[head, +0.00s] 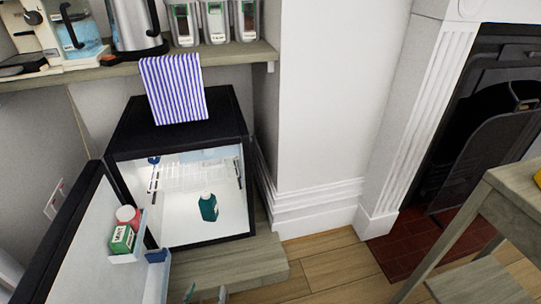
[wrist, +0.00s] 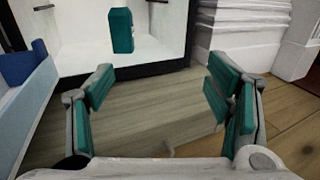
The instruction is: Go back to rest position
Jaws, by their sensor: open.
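My gripper (wrist: 160,88) is open and empty, its two teal-padded fingers spread wide over the wooden plinth in the wrist view. In the head view only the tips of my gripper (head: 207,295) show at the bottom edge. In front of it a small black fridge (head: 243,146) stands with its door open to the left.
The open fridge door (head: 80,255) holds a green carton (head: 122,240) and a red-and-white container (head: 128,214). A shelf (head: 225,56) with a kettle (head: 136,26) and a striped cloth (head: 174,88) hangs above. A wooden table (head: 515,185) stands right. Wooden floor (head: 335,265) is clear between.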

